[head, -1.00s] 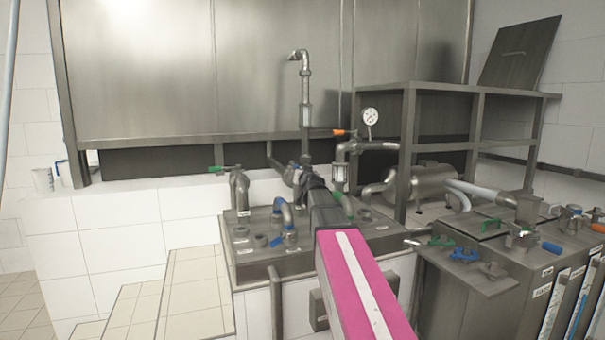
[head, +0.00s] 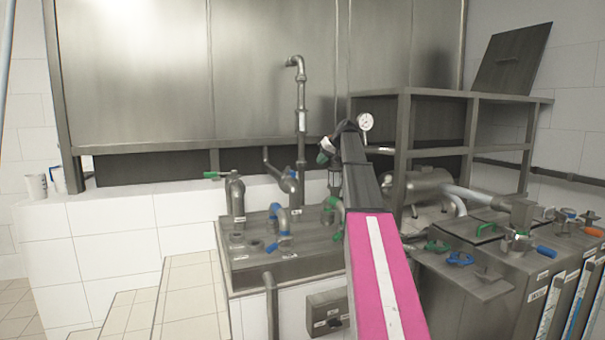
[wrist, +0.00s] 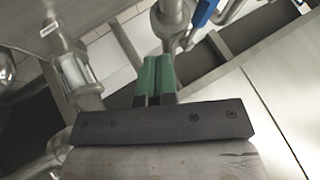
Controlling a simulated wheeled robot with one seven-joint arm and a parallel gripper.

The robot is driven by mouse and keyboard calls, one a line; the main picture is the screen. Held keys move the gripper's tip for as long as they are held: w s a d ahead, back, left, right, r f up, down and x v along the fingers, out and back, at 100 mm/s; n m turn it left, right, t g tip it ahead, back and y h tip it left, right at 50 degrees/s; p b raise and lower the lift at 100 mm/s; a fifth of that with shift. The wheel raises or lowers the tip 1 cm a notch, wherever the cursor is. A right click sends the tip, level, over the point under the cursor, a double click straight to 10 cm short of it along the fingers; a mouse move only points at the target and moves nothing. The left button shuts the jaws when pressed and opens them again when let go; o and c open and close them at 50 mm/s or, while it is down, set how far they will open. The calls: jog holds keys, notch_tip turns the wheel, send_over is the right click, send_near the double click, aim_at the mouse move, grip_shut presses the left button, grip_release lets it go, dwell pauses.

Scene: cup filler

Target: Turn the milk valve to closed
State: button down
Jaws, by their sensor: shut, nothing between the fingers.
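My gripper (head: 326,153) is raised in front of the pipework, below and left of the round gauge. In the wrist view its two green fingers (wrist: 154,78) lie together with nothing between them. A pipe fitting (wrist: 172,14) is just beyond the fingertips, and a blue valve handle (wrist: 205,12) is to its right. I cannot tell whether the fingers touch the fitting. No readable label shows which is the milk valve.
A pressure gauge (head: 366,122) stands beside my wrist. A vertical pipe (head: 301,110) rises to the left. A sight glass (wrist: 74,74) is left of the fingers in the wrist view. A metal shelf frame (head: 404,150) and a tank with more valves stand to the right.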

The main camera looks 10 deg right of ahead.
aim_at(291, 172)
jog(key=w+a+f, duration=0.4)
jog(key=a+f, duration=0.2)
jog(key=a, duration=0.2)
jog(key=shift+a+g, duration=0.2)
jog(key=shift+g, duration=0.1)
dwell(0.4)
jog(key=shift+a, duration=0.1)
